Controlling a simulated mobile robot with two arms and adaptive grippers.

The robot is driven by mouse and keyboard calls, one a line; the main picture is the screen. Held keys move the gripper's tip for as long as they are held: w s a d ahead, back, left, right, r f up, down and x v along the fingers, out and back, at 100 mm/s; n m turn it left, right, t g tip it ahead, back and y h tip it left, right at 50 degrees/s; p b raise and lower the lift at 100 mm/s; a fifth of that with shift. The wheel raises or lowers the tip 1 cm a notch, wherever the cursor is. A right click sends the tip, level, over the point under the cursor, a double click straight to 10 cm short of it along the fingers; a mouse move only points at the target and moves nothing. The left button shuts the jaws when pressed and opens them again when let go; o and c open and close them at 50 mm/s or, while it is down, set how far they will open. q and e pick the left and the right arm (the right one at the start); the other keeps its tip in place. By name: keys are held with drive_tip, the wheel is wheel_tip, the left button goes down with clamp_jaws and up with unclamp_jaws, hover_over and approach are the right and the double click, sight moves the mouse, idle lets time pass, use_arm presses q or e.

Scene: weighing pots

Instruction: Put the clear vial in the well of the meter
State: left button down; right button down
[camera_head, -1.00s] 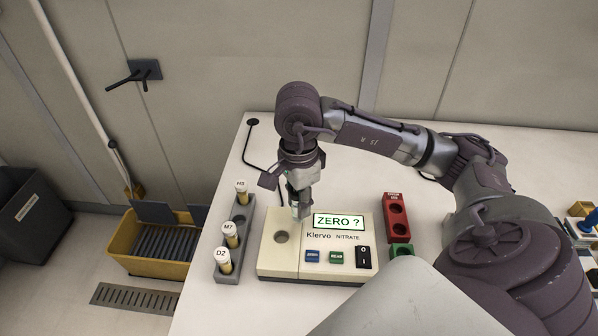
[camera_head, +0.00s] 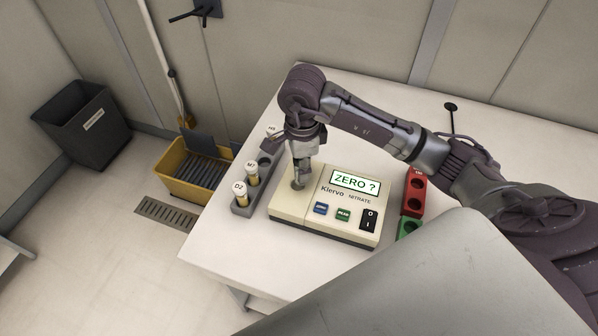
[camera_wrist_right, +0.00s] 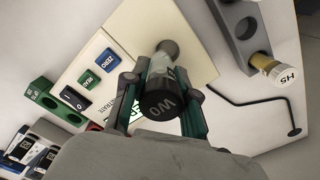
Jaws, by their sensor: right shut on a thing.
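The meter (camera_head: 290,207) is a cream box on the table, its screen (camera_head: 355,182) reading "ZERO ?". My right gripper (camera_head: 300,178) points down over the meter's well, at the left of its top. In the right wrist view it is shut on the vial (camera_wrist_right: 160,72), which has a dark cap marked "W0". The vial's far end lines up with the well (camera_wrist_right: 170,46). I cannot tell whether it is above the rim or slightly inside. In the head view the gripper mostly hides the vial and the well. My left gripper is not in view.
A grey rack (camera_head: 242,210) left of the meter holds capped amber vials marked D2, M7 and H5. A red block (camera_head: 413,193) and a green block (camera_head: 410,228) with holes stand right of the meter. A yellow bin (camera_head: 190,188) and a dark bin (camera_head: 83,125) stand on the floor.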

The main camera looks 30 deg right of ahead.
drive_tip(key=shift+w+a+f, duration=0.15)
drive_tip(key=shift+w+f, duration=0.3)
drive_tip(key=shift+w, duration=0.05)
wheel_tip(320, 180, down, 3)
drive_tip(key=shift+f+p, duration=0.2)
drive_tip(key=shift+p, duration=0.45)
drive_tip(key=shift+f, duration=0.2)
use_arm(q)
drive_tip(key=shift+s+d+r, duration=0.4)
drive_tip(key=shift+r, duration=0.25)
use_arm(e)
drive_tip(key=shift+f+b, duration=0.25)
drive_tip(key=shift+b, duration=0.05)
drive_tip(key=c, duration=0.9)
unclamp_jaws()
drive_tip(key=shift+r, duration=0.1)
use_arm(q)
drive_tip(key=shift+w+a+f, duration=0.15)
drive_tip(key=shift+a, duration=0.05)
use_arm(e)
drive_tip(key=shift+r, duration=0.1)
